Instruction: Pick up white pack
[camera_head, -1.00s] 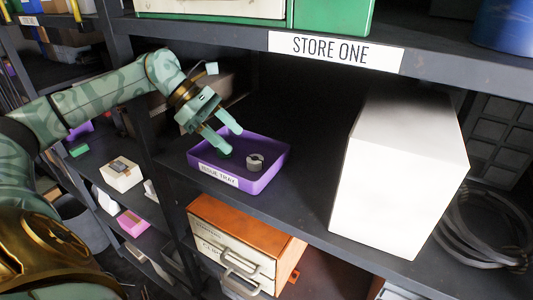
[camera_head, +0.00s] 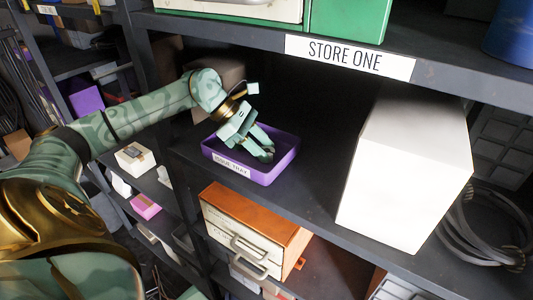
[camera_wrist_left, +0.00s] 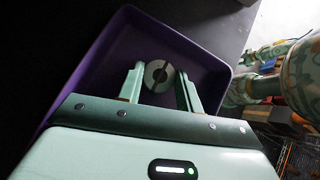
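A large plain white box (camera_head: 405,170) stands on the shelf under the STORE ONE label, at the right of the head view. Smaller pale items sit on the lower left shelf: a cream box (camera_head: 134,158) and a white object (camera_head: 121,185). I cannot tell which of these is the white pack. My left gripper (camera_head: 265,154) is down over the purple tray (camera_head: 284,166), apart from the white box. My right gripper is not in view.
The purple tray bears an ISSUE TRAY label. An orange-topped drawer box (camera_head: 255,225) sits below it. A pink box (camera_head: 146,206) is at lower left, and coiled cable (camera_head: 485,235) lies right of the white box. Shelf between tray and white box is clear.

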